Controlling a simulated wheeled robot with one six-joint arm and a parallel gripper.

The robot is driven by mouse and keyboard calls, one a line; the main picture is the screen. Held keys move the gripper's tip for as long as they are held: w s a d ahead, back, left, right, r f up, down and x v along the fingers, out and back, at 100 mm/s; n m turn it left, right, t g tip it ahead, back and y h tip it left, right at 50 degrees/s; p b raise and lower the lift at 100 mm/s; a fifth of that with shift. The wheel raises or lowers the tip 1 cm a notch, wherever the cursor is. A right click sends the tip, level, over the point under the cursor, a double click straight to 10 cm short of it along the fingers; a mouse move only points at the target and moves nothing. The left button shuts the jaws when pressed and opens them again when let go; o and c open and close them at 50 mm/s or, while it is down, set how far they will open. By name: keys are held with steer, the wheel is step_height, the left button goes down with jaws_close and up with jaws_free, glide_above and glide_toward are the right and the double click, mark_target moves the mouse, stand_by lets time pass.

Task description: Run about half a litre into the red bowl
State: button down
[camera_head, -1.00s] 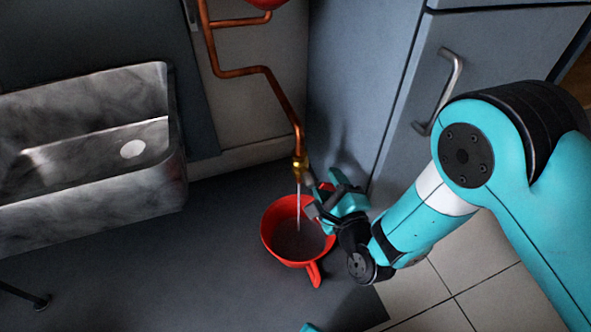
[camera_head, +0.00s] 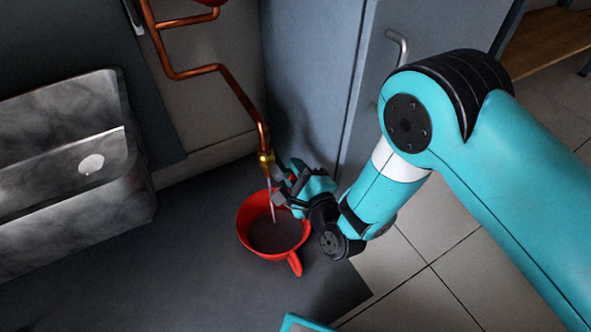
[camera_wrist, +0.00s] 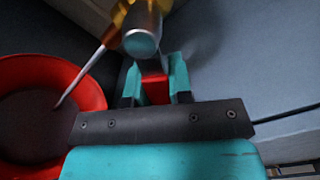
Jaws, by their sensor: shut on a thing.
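The red bowl (camera_head: 246,232), with a handle toward the front, stands on the dark floor mat below a brass tap (camera_head: 265,160). A thin stream of water (camera_head: 272,208) runs from the tap into it, and dark liquid covers its bottom. The bowl also shows at the left of the wrist view (camera_wrist: 85,85), with the brass tap (camera_wrist: 118,14) at the top. My gripper (camera_head: 284,188) is right beside the tap, above the bowl's right rim. In the wrist view its teal fingers are shut on a small red piece (camera_wrist: 155,88), seemingly the tap's handle.
A metal sink (camera_head: 130,190) stands at the left. Copper pipe (camera_head: 235,88) runs down the wall to the tap. A grey cabinet (camera_head: 365,80) with a metal handle is behind my arm. Bare mat lies in front of the bowl, with pale tiles (camera_head: 400,290) to the right.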

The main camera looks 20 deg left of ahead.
steer(key=shift+r, duration=0.1)
steer(key=shift+w+d+r+n+p, duration=0.1)
steer(key=shift+r+n+p, duration=0.35)
steer(key=shift+n+p, duration=0.5)
steer(key=shift+w+d+r+n+p, duration=0.15)
steer(key=shift+r+n+p, duration=0.4)
steer(key=shift+n, duration=0.55)
steer(key=shift+w+a+r+n+p, duration=0.1)
steer(key=shift+r+n+p, duration=0.2)
steer(key=shift+n+p, duration=0.7)
steer(key=shift+n, duration=0.25)
steer(key=c, duration=1)
jaws_free()
